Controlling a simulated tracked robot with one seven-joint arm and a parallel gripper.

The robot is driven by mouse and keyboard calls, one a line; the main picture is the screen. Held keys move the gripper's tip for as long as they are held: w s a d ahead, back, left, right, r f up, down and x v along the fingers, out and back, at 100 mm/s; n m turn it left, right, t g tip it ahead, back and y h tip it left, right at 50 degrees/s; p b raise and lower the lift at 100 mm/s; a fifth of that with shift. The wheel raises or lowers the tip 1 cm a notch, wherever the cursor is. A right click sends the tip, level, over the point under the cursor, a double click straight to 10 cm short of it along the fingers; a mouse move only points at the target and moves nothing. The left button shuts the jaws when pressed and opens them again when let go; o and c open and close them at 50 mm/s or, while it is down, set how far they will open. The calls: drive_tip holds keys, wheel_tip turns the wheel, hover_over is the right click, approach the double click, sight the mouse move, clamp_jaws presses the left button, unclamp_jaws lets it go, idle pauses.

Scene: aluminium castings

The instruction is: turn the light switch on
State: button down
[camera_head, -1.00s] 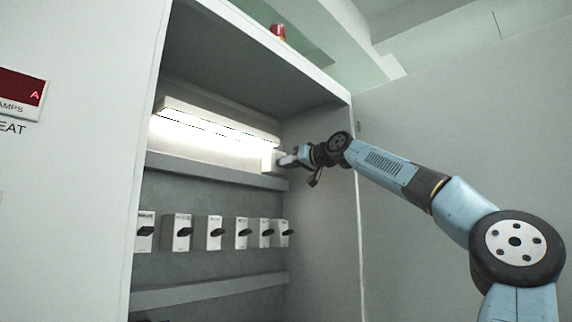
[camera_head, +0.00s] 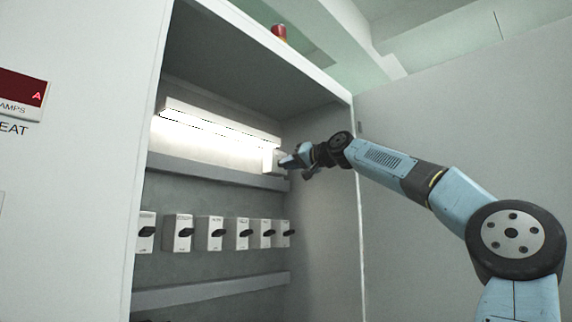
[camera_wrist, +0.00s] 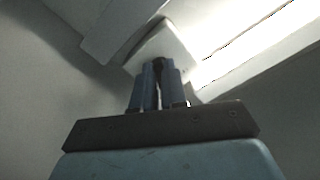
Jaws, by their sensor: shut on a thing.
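The light switch is a small pale box (camera_head: 268,160) at the right end of the lit lamp inside the cabinet. In the wrist view its white plate (camera_wrist: 166,45) lies just beyond my fingertips. My gripper (camera_head: 288,160) is at this box. In the wrist view my gripper (camera_wrist: 158,68) is shut on a small dark knob (camera_wrist: 158,63) on the plate; the fingers hide most of it. The long lamp (camera_head: 215,124) is glowing white, and its bright strip also shows in the wrist view (camera_wrist: 235,50).
A grey rail (camera_head: 215,171) runs below the lamp. Several white boxes with black handles (camera_head: 178,232) sit in a row under it. The cabinet's right side wall (camera_head: 325,220) is close to my gripper. A red beacon (camera_head: 278,31) is on top.

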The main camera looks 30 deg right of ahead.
drive_tip(key=shift+f, duration=0.1)
drive_tip(key=c, duration=1.2)
unclamp_jaws()
drive_tip(key=shift+s, duration=0.1)
drive_tip(key=v, duration=1.3)
drive_tip(key=shift+s+d, duration=0.15)
drive_tip(key=shift+s, duration=0.1)
